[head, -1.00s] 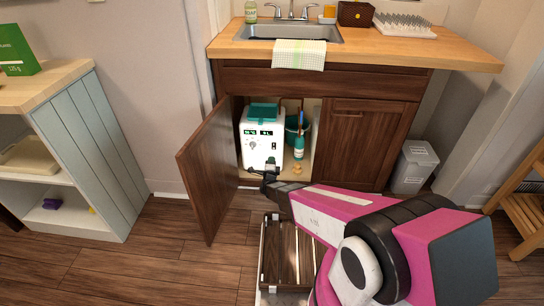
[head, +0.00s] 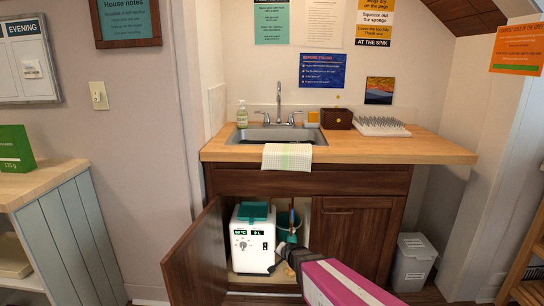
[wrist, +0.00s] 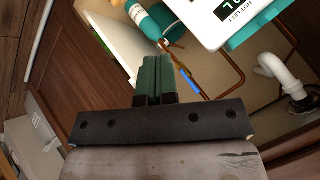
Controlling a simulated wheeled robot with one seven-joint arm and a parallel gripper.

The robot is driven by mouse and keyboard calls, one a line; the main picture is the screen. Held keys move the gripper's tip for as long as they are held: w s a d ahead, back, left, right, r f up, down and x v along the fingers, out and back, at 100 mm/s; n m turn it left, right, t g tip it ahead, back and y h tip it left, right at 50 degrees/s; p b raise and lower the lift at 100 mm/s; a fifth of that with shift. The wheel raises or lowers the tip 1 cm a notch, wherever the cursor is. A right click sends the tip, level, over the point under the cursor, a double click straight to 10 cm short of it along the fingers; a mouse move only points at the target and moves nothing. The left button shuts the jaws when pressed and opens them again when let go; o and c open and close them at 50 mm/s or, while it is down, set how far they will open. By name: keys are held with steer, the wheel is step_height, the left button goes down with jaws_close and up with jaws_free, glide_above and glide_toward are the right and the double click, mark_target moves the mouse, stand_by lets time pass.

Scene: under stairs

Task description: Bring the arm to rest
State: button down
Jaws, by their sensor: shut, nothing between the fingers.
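My gripper (head: 281,250) is in front of the open cabinet under the sink, just right of the white device (head: 248,246). In the wrist view its dark green fingers (wrist: 155,72) are together, with nothing between them. My pink and black forearm comes in from the lower right in the head view. The wrist view shows the white device (wrist: 196,20) and a teal bottle (wrist: 150,20) beyond the fingertips. The gripper hides part of the cabinet's inside in the head view.
The left cabinet door (head: 196,257) stands open towards me; the right door (head: 345,240) is shut. A teal bucket (head: 284,227) is inside the cabinet. The wrist view shows a white drain pipe (wrist: 285,72).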

steer(key=s+d+r+n+g+h, duration=0.1)
steer(key=s+d+r+n+g, duration=0.2)
steer(key=s+d, duration=0.4)
steer(key=s+d+r+n+g+h, duration=0.1)
steer(key=s+d+r+n+g, duration=0.2)
steer(key=s, duration=0.9)
steer(key=d+r+g, duration=0.3)
steer(key=r, duration=0.1)
steer(key=shift+d+r, duration=0.4)
